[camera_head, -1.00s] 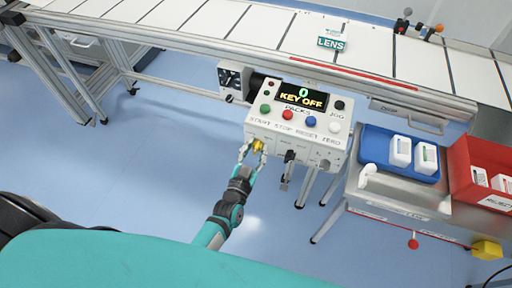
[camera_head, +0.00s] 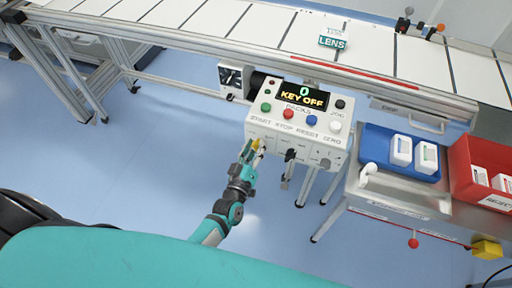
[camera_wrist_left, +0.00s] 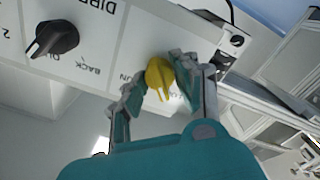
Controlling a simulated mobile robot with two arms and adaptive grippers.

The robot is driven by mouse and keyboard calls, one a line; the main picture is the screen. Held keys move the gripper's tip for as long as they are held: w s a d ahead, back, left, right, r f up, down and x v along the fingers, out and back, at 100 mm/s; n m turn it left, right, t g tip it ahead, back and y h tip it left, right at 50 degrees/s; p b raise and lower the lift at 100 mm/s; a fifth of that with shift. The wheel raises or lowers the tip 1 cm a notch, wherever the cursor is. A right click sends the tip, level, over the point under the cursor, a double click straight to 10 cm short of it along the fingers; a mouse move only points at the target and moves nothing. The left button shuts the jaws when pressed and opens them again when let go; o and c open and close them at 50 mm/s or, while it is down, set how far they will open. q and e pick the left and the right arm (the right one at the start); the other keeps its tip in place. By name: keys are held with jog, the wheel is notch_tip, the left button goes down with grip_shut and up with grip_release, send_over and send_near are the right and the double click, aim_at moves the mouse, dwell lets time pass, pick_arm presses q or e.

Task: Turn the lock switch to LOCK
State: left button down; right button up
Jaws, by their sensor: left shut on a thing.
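The yellow switch knob (camera_head: 257,144) is at the left of the control box's front face, below the START button. It also shows in the left wrist view (camera_wrist_left: 159,74), with its pointer towards the bottom of that picture. My left gripper (camera_head: 254,150) is at the knob, with one finger on each side, shut on it; the fingers also show in the left wrist view (camera_wrist_left: 154,77). The lettering beside the knob is partly covered and I cannot read LOCK. The control box (camera_head: 254,128) has a display (camera_head: 302,97) reading "0 KEY OFF". My right gripper is out of view.
A black selector switch (camera_head: 290,155) sits right of the yellow knob, also in the left wrist view (camera_wrist_left: 53,39). Coloured buttons line the box top. The conveyor (camera_head: 200,38) runs behind. A blue tray (camera_head: 374,139) and red bin (camera_head: 466,152) stand to the right.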

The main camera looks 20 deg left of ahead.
pick_arm(q)
jog(key=shift+n, duration=0.6)
jog(key=shift+a, duration=0.1)
jog(key=c, duration=1)
grip_release()
jog(key=shift+c, duration=0.2)
jog(key=s, duration=1.2)
jog(key=shift+a, duration=0.2)
